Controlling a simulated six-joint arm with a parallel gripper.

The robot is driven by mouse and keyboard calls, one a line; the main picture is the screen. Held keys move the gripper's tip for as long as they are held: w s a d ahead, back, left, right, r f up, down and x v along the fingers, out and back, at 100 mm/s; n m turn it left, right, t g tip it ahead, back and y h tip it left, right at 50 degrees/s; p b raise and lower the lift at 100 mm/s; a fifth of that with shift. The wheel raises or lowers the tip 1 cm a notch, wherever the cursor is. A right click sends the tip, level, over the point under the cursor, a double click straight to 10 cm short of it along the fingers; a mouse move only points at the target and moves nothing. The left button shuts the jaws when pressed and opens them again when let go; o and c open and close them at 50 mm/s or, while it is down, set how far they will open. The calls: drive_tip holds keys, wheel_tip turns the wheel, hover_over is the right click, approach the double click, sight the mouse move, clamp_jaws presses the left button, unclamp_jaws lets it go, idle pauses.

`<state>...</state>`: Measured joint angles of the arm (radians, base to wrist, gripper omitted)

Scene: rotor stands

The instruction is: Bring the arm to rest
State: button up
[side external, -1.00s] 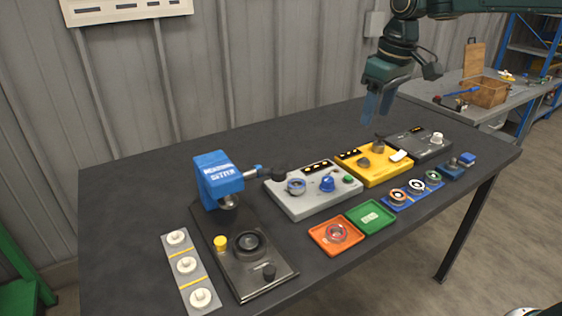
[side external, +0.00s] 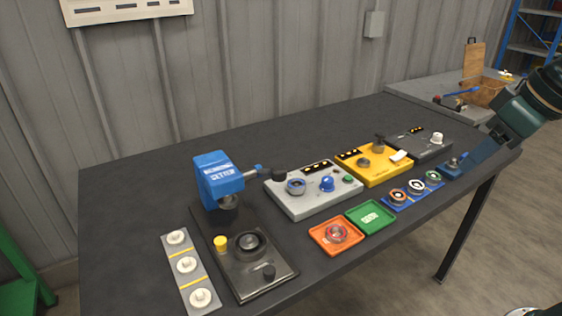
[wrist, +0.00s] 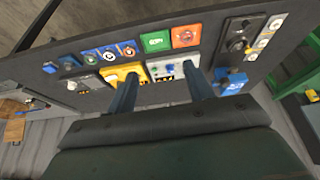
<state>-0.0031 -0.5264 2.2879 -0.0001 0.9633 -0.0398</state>
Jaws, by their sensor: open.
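My gripper (side external: 470,160) is at the right end of the dark table in the side view, its blue fingers pointing down and left. In that view the fingers overlap the small blue fixture at the table's right end; I cannot tell how far apart they are in depth. In the wrist view my gripper (wrist: 160,88) is open, with its two blue fingers well apart and nothing held between them. The yellow box (wrist: 113,77) and grey box (wrist: 168,68) show beyond the fingers.
The table holds a blue press (side external: 220,178), a grey box (side external: 313,197), a yellow box (side external: 380,175), a dark box (side external: 425,150), an orange tray (side external: 318,248), a green tray (side external: 385,228) and a strip with white knobs (side external: 180,252). The table's back left is clear.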

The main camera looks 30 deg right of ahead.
drive_tip(key=s+f, duration=0.3)
drive_tip(key=s, duration=0.2)
drive_tip(key=shift+s+f+t, duration=0.2)
drive_tip(key=shift+s+t, duration=0.1)
drive_tip(key=shift+t, duration=0.1)
idle(0.8)
